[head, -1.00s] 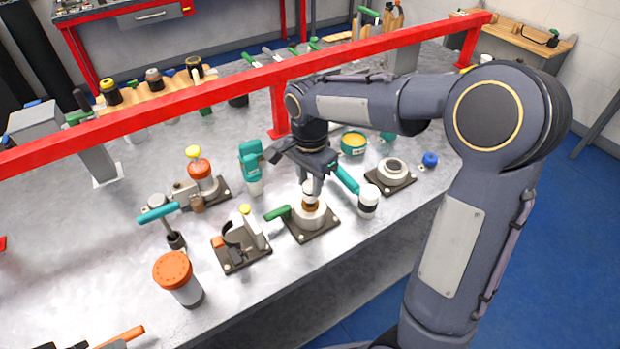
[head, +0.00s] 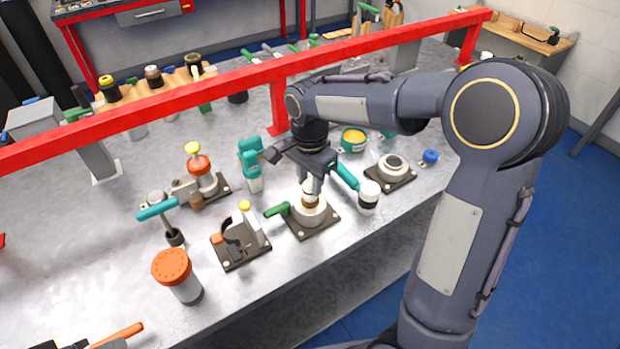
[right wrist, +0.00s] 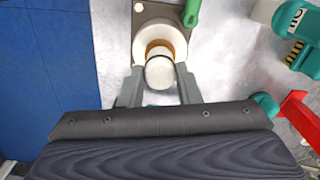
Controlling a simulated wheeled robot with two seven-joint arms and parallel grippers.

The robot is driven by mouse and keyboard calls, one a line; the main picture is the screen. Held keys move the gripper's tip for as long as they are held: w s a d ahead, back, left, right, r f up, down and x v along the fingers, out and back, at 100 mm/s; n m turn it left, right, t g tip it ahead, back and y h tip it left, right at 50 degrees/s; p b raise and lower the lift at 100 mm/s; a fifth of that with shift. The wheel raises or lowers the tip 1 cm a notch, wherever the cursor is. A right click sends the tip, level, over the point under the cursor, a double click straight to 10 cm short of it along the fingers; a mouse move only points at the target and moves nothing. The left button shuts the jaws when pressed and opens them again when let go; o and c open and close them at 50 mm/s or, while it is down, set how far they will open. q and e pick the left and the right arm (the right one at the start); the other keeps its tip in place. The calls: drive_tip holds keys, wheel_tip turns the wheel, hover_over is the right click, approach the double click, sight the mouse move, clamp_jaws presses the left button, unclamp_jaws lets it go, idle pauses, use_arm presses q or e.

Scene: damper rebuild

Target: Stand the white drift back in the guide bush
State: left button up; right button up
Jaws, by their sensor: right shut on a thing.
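The white drift (right wrist: 160,73) is between the fingers of my right gripper (right wrist: 160,88) in the right wrist view. In the head view my right gripper (head: 311,185) points down, shut on the drift (head: 308,188) just above the guide bush. The guide bush is a pale cylinder (head: 313,212) with a brown inner ring on a dark square plate (head: 325,228), with a green handle at its side. In the right wrist view the drift appears over the ring (right wrist: 160,48) of the bush; whether its tip is inside cannot be told. My left gripper does not show.
A teal bottle (head: 251,165) stands behind. A red rail (head: 240,88) crosses the bench.

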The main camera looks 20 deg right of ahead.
sight(310, 183)
drive_tip(key=shift+r, duration=0.1)
idle(0.3)
drive_tip(key=o, duration=0.7)
drive_tip(key=shift+r, duration=0.1)
wheel_tip(310, 183, up, 9)
drive_tip(key=p, duration=0.7)
drive_tip(key=shift+p, duration=0.35)
